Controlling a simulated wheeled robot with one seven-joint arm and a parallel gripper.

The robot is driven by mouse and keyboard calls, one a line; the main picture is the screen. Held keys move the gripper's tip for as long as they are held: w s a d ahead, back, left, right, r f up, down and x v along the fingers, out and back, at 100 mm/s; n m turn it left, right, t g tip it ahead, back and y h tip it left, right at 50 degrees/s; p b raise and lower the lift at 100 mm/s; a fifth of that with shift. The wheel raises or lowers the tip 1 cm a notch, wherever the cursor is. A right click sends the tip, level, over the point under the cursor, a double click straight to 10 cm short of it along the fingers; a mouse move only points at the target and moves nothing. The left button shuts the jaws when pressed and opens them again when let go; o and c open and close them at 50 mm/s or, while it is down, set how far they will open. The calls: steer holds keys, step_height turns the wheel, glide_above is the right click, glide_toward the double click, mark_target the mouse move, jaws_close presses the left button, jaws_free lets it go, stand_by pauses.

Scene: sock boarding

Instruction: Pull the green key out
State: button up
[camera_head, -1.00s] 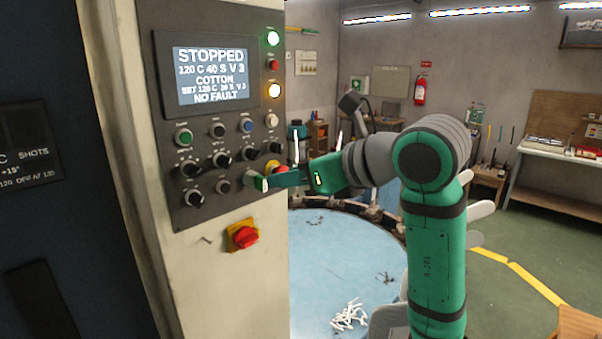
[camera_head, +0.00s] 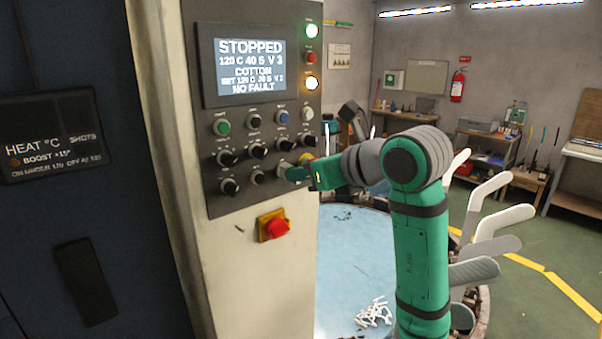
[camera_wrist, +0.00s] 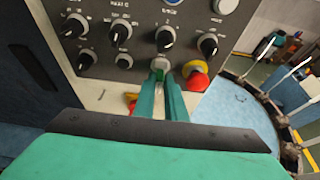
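The control panel (camera_head: 258,140) is upright on the cream column. Its lower row holds a pale key switch (camera_wrist: 162,64), just left of the red and yellow emergency stop (camera_wrist: 196,76). A small green piece that looks like the green key (camera_wrist: 157,75) shows at this switch, in front of its face, mostly covered by my fingers. My gripper (camera_head: 291,173) reaches the panel from the right. In the wrist view the two fingers of my gripper (camera_wrist: 163,82) stand close together, one on each side of the green piece. Whether they press on it is unclear.
Black knobs (camera_wrist: 208,45) and buttons surround the switch. A red and yellow rotary switch (camera_head: 274,227) sits below the panel. The screen (camera_head: 250,66) reads STOPPED and NO FAULT. A round blue table (camera_head: 345,265) with white forms (camera_head: 490,215) around its rim stands to the right.

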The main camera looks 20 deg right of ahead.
steer(key=shift+s, duration=0.1)
jaws_close()
steer(key=shift+s, duration=0.2)
steer(key=shift+s+d, duration=0.15)
steer(key=shift+s, duration=0.15)
steer(key=shift+s+d, duration=0.3)
steer(key=shift+s, duration=0.55)
steer(key=shift+s+d, duration=0.25)
steer(key=shift+s, duration=0.55)
steer(key=s+d, duration=0.3)
steer(key=s, duration=0.6)
steer(key=s+d, duration=0.3)
steer(key=s, duration=0.6)
steer(key=shift+s+d, duration=0.35)
steer(key=shift+d, duration=0.05)
stand_by(0.4)
